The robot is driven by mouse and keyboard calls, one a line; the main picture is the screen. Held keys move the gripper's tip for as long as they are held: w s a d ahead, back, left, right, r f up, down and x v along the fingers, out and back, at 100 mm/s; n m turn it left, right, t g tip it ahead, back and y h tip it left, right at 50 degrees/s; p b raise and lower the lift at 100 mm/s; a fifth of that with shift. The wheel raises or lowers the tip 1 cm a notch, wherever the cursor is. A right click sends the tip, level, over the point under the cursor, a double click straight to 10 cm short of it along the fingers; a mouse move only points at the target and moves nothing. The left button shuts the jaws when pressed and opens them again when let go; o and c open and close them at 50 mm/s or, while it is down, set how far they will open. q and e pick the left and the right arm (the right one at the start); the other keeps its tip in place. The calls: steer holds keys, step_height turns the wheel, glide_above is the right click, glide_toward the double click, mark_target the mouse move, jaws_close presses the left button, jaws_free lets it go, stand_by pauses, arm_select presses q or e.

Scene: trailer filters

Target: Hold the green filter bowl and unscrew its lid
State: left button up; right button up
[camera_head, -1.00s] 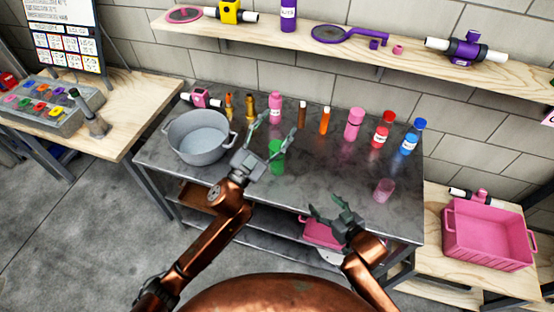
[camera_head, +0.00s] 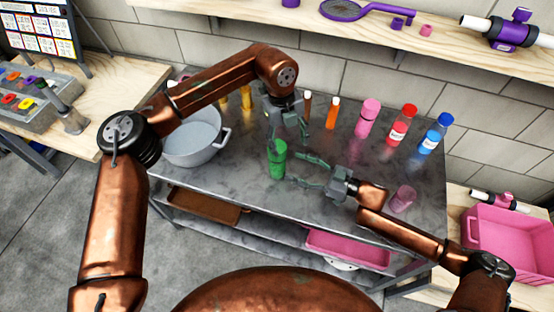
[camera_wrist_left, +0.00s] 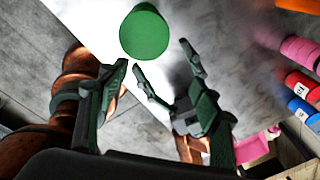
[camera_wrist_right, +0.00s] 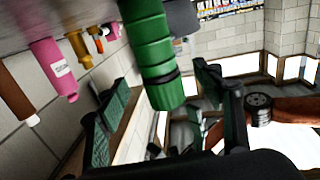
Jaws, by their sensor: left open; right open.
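The green filter bowl (camera_head: 277,160) stands upright on the dark tabletop near its front edge. Its round green top (camera_wrist_left: 144,34) shows from above in the left wrist view, and its ribbed green side (camera_wrist_right: 152,45) shows in the right wrist view. My left gripper (camera_head: 288,138) is open and points down above and just beside the bowl. My right gripper (camera_head: 297,169) is open and level, coming from the right with its fingertips close to the bowl. In the right wrist view the bowl lies ahead between the fingers. Neither gripper clearly touches it.
A grey pot (camera_head: 192,140) stands left of the bowl. A clear pink cup (camera_head: 402,198) stands at right. A pink crate (camera_head: 500,236) is beyond the table.

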mark_target(277, 163)
arm_select(q)
steer(key=shift+n+y, duration=0.4)
steer(key=shift+y, duration=0.3)
steer(key=w+a, duration=0.1)
steer(key=w+a+r, duration=0.1)
steer(key=a, duration=0.1)
steer(key=shift+a+r, duration=0.1)
steer(key=shift+r, duration=0.1)
arm_select(e)
steer(key=shift+w+d, duration=0.15)
steer(key=shift+w, duration=0.15)
arm_select(q)
steer(key=shift+w+a+r, duration=0.15)
steer(key=shift+a, duration=0.05)
arm_select(e)
steer(key=x, duration=0.7)
steer(key=shift+w+a+r, duration=0.1)
steer(key=shift+a+r, duration=0.05)
steer(key=shift+a, duration=0.2)
steer(key=shift+c, duration=0.7)
jaws_close()
